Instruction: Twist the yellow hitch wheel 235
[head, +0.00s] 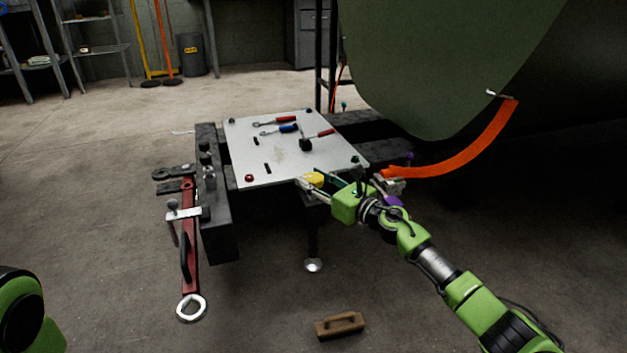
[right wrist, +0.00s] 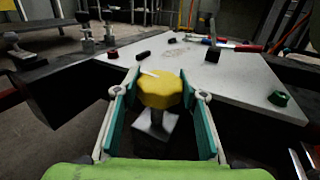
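The yellow hitch wheel (head: 315,179) sits at the front edge of the pale panel, low on the right side. In the right wrist view the faceted yellow wheel (right wrist: 160,90) stands upright on a grey metal block (right wrist: 155,133). My right gripper (head: 317,182) reaches it from the right, with one finger on each side of the wheel. In the right wrist view the teal-padded fingers (right wrist: 160,82) are spread wide around it. Whether the pads touch the wheel is hard to tell. My left gripper is not in view.
The panel (head: 245,145) carries a hammer (head: 306,144), red- and blue-handled tools and small knobs. An orange strip (head: 465,155) hangs from the dark green fuselage (head: 440,60). A brown block (head: 340,325) lies on the floor.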

